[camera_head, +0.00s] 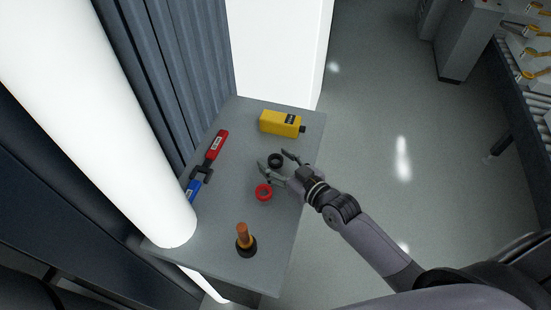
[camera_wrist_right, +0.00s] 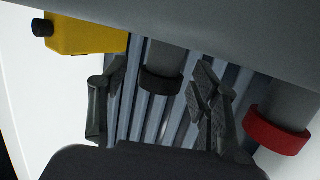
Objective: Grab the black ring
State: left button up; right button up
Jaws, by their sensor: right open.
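The black ring (camera_head: 275,160) is on the grey table, near its right edge in the head view. In the right wrist view the black ring (camera_wrist_right: 161,84) shows at the end of a grey cylinder, between my two fingers. My right gripper (camera_head: 271,158) is open, with one finger on each side of the black ring. In the right wrist view my right gripper (camera_wrist_right: 155,92) has a gap on both sides of the ring; I see no clear contact. My left gripper is not in view.
A red ring (camera_head: 264,197) is close beside my right gripper. A red tool (camera_head: 216,145), a blue-handled item (camera_head: 192,190) and an orange-brown handled item (camera_head: 244,238) are also on the table (camera_head: 225,215). A white column stands at left.

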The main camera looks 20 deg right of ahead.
jog(key=shift+w+a+f, duration=0.1)
jog(key=shift+w+a, duration=0.05)
jog(key=shift+w, duration=0.25)
jog(key=shift+s, duration=0.1)
jog(key=c, duration=0.9)
